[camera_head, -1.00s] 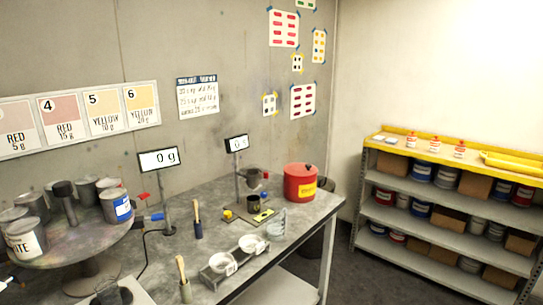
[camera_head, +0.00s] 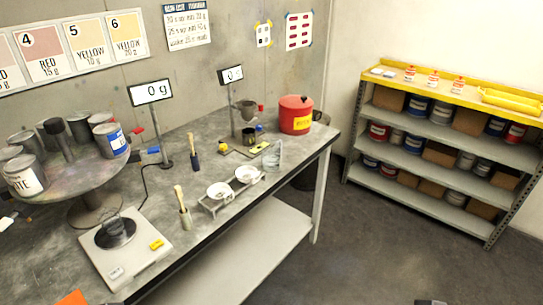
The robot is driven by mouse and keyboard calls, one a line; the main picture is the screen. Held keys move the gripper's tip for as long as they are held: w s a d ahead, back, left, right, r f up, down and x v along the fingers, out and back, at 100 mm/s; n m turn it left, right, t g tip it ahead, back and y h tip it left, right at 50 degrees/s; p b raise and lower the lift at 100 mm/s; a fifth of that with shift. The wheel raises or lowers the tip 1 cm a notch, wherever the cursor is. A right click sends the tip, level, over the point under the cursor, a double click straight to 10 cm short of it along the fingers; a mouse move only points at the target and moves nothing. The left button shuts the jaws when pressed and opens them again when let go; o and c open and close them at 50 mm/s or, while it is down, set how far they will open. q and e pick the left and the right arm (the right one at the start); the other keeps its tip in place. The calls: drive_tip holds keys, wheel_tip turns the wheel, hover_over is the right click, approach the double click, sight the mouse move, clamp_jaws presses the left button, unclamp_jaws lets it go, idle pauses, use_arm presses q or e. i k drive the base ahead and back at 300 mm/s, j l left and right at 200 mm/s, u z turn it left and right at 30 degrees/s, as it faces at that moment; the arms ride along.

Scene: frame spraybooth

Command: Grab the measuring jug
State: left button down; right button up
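The clear measuring jug (camera_head: 272,156) stands upright on the grey workbench (camera_head: 240,205), near its front edge toward the right end. It is left of and in front of the red lidded can (camera_head: 296,115). Nothing touches the jug from my side. My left gripper is not in the picture. A small dark shape at the bottom edge, right of centre, may be the tip of my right gripper; too little shows to tell its state.
A turntable (camera_head: 70,178) with several cans stands far left. A yellow-topped shelf (camera_head: 455,93) is at right; open floor lies between.

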sight(274, 154)
drive_tip(key=l+u, duration=0.15)
drive_tip(key=u, duration=0.25)
drive_tip(key=i+l+u, duration=0.1)
drive_tip(key=u, duration=0.3)
drive_tip(key=l+u, duration=0.25)
drive_tip(key=u, duration=0.15)
drive_tip(key=l+u, duration=0.2)
drive_tip(key=u, duration=0.15)
drive_tip(key=l+u, duration=0.15)
drive_tip(key=l, duration=0.3)
drive_tip(key=k+l+u, duration=0.15)
drive_tip(key=l, duration=0.35)
drive_tip(key=k+l+u, duration=0.1)
drive_tip(key=l, duration=0.35)
drive_tip(key=k+l+u, duration=0.15)
drive_tip(key=l, duration=0.3)
drive_tip(key=i+l, duration=0.15)
drive_tip(key=i, duration=0.25)
